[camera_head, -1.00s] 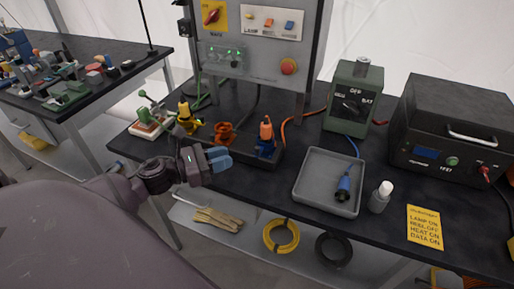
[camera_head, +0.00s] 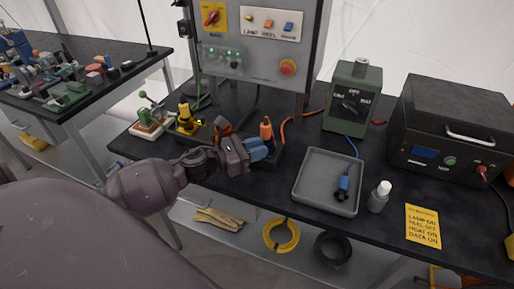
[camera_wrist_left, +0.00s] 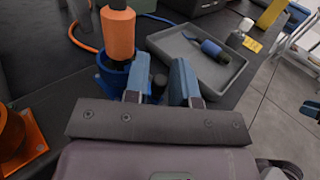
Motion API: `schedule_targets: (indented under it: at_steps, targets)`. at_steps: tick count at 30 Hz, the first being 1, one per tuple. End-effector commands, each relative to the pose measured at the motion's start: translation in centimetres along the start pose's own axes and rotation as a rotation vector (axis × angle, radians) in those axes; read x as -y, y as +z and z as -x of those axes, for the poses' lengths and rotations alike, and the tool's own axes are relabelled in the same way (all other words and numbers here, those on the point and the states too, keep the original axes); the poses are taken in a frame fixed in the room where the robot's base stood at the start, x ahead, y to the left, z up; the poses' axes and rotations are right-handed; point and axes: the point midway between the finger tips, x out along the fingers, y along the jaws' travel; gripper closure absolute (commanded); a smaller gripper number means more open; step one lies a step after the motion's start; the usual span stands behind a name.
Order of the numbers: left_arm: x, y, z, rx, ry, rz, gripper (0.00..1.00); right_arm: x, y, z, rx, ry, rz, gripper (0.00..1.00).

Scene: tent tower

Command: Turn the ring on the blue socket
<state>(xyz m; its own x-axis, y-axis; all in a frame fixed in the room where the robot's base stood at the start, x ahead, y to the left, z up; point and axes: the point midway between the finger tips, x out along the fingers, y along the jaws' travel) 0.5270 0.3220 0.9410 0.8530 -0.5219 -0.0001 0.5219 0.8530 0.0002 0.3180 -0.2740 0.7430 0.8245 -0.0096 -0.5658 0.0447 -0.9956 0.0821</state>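The blue socket (camera_wrist_left: 108,72) stands on the bench with an orange plug (camera_wrist_left: 118,34) upright in it. In the head view the orange plug (camera_head: 266,130) shows above my left gripper (camera_head: 262,149), which hides most of the socket. In the left wrist view my left gripper (camera_wrist_left: 160,82) is open, its two blue fingers apart. One finger overlaps the socket's right side; I cannot tell whether they touch. A small dark knob (camera_wrist_left: 160,80) shows between the fingers. The ring itself is not clearly visible.
An orange socket (camera_wrist_left: 14,130) lies left of the blue one, and a yellow plug (camera_head: 185,116) stands farther left. The control panel (camera_head: 260,50) rises behind.

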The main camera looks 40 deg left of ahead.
Motion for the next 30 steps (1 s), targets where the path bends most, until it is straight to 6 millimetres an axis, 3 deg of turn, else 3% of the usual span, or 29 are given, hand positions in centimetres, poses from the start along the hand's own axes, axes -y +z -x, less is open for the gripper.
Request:
schedule_targets:
  at_steps: [2,8,20,30]
  targets:
    - [0.0,0.0,0.0,0.0,0.0,0.0,0.76,-0.1,0.0,0.0,0.0,0.0,0.002,0.59]
    - [0.0,0.0,0.0,0.0,0.0,0.0,1.0,-0.1,0.0,0.1,0.0,0.0,0.005,0.59]
    - [0.4,0.3,-0.3,0.003,0.068,0.002,1.0,-0.3,-1.0,0.5,-0.013,0.002,0.005,0.59]
    - [1.4,0.6,-1.7,0.006,0.327,0.005,1.0,-0.5,-2.4,2.0,-0.013,0.008,-0.005,0.59]
